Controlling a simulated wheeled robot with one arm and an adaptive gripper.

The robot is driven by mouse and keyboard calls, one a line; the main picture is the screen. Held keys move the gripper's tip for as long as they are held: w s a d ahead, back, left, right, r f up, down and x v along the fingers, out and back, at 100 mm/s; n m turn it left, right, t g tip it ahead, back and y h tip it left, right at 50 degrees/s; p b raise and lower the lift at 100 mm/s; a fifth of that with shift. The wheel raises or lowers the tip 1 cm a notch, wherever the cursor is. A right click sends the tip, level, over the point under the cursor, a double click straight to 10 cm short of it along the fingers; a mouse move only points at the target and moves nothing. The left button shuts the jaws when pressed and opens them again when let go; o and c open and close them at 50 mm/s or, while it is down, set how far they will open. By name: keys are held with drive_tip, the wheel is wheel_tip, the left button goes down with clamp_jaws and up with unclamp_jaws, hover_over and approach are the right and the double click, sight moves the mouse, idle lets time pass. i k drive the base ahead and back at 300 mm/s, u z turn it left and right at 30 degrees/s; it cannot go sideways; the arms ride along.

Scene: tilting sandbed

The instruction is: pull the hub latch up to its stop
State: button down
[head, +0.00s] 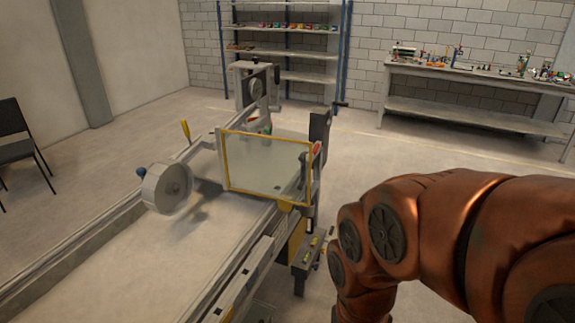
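The sandbed (120,262) is a long pale bed with metal rails that runs from the lower left toward the middle. A pale round drum (168,189) with a grey hub stands at its left rail. A blue knob (140,171) shows at the drum's left. A yellow lever (185,131) stands upright on the far left rail. I cannot tell which part is the hub latch. My arm, in orange-brown covering, fills the lower right and bends downward. My gripper is not in view, so what it touches or holds is hidden.
A clear panel in a yellow frame (224,163) stands across the bed. Behind it is a grey upright frame (238,86) with a round part. A bracket (306,257) juts out at the bed's right side. A shelf rack, a workbench (480,80) and a chair stand farther back.

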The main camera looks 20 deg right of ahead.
sight(141, 171)
drive_tip(key=z, duration=1.3)
drive_tip(key=i, duration=3.3)
drive_tip(key=u, duration=3.95)
